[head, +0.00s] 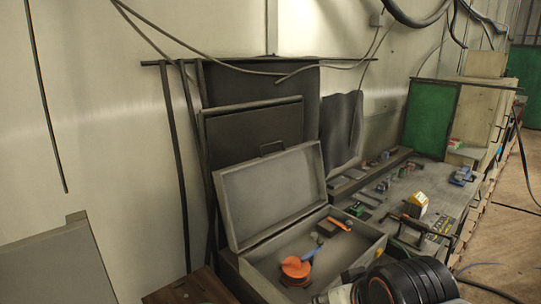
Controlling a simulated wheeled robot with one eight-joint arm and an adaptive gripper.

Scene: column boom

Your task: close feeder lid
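The feeder looks to be a grey metal box (368,240) with a hinged lid (270,190). The lid stands open, tilted back past its rear edge, with its inner face showing. Inside the open box lie an orange round piece (296,268), an orange-handled tool (338,223) and a small dark block (328,229). A dark ribbed rounded part, which looks like my arm, shows at the bottom right in front of the box. The end of my gripper (350,280) seems to be by the box's front edge, low and away from the lid. Its fingers cannot be made out.
A workbench (400,196) with several small parts, a yellow-white box (418,202) and a clamp stands right of the feeder. Dark panels (255,135) lean behind the lid. Cables hang along the wall. Floor (512,220) is open at the far right.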

